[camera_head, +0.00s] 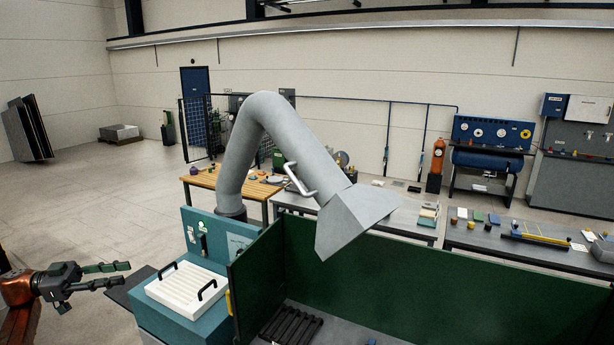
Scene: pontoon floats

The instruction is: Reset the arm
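My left gripper (126,273) is at the lower left, on the end of my orange and dark arm. It points to the right, and its two fingers are apart with nothing between them. It is in the air, left of the teal cabinet (175,318) and not touching it. My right gripper is not in view. A large grey extraction arm (263,135) rises behind the cabinet, bends over, and ends in an angular hood (350,217) with a light handle (299,180).
A white ribbed filter panel (188,289) with two black handles lies on the cabinet. Dark green screens (420,285) enclose a bench with a black slatted grate (291,328). A wooden table (238,188) and grey tables (520,245) stand behind.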

